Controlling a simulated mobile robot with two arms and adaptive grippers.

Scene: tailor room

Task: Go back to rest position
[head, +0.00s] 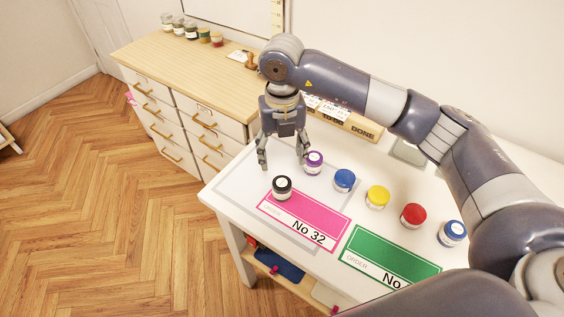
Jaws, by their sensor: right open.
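My right gripper (283,160) hangs fingers-down over the left end of the white table (225,190). Its fingers are spread and nothing is between them. A jar with a purple lid or contents (313,163) stands just right of its right finger; whether they touch I cannot tell. A black jar (282,187) stands in front of the gripper, near the pink card marked No 32 (300,222). My right arm reaches in from the right side across the back of the table. My left gripper is not in view.
A blue jar (344,180), yellow jar (377,197), red jar (413,215) and another blue jar (452,233) stand in a row. A green order card (390,258) lies in front. A wooden-topped drawer cabinet (185,70) adjoins the table. Open wooden floor (100,220) lies left.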

